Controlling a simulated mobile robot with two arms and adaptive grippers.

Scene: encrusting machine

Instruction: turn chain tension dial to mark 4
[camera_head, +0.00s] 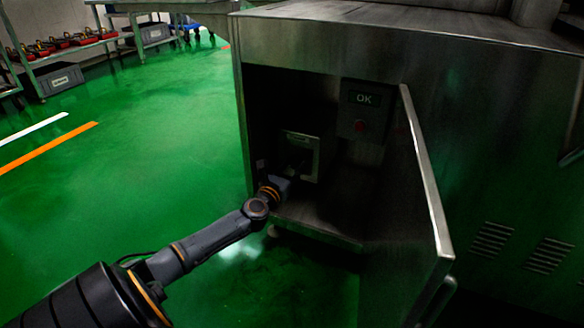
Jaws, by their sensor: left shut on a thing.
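My left gripper (290,175) reaches into the open cabinet of the steel machine from the left. Its fingers are at the lower part of a small framed panel (314,160), shut on what appears to be the chain tension dial. The dial is mostly hidden by the gripper and the dark interior. Its marks and pointer cannot be read. My right gripper is not in view.
The cabinet door (425,170) stands open on the right. A box with an "OK" display (364,99) and a red button (361,126) is beside the panel. The green floor (150,170) at left is clear; shelves (70,50) stand behind.

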